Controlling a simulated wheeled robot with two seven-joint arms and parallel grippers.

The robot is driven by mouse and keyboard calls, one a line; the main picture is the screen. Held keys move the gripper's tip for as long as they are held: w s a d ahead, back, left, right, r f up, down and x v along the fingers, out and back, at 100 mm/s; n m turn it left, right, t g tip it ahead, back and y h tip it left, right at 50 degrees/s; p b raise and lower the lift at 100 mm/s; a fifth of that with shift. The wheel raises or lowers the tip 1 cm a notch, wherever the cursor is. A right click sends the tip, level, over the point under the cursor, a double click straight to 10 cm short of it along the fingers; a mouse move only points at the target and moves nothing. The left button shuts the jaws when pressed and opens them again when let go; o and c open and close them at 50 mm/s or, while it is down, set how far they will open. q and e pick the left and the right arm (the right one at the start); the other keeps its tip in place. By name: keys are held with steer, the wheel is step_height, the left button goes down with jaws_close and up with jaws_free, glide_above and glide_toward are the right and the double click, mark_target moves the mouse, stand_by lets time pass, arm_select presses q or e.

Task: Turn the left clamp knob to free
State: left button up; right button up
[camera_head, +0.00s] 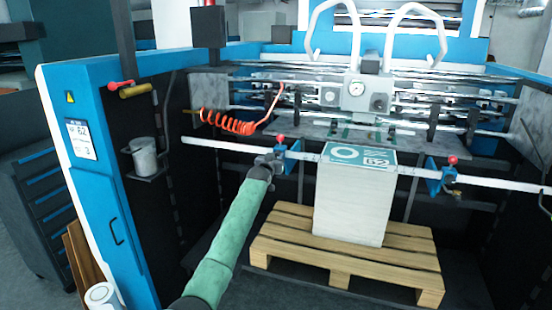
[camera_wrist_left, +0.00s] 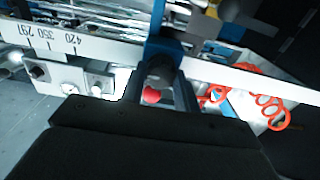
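The left clamp (camera_head: 291,155) is a blue block on the white rail, with a red ball knob (camera_head: 281,137) on top. My left gripper (camera_head: 268,162) is right at this clamp, just below and left of the red knob, and hides part of it. In the left wrist view, the red knob (camera_wrist_left: 151,95) shows between the dark fingers of my left gripper (camera_wrist_left: 163,92), below the blue clamp body (camera_wrist_left: 161,38). The fingers are apart, with a gap beside the knob; I cannot tell whether they touch it. My right gripper is not in view.
The white rail (camera_head: 225,146) runs across, with a second blue clamp (camera_head: 433,178) at right. A paper stack (camera_head: 350,205) stands on a wooden pallet (camera_head: 285,249). A coiled red hose (camera_head: 235,124) hangs behind the rail. The blue side panel (camera_head: 100,190) is at left.

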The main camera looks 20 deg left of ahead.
arm_select(q)
steer(key=c, duration=0.4)
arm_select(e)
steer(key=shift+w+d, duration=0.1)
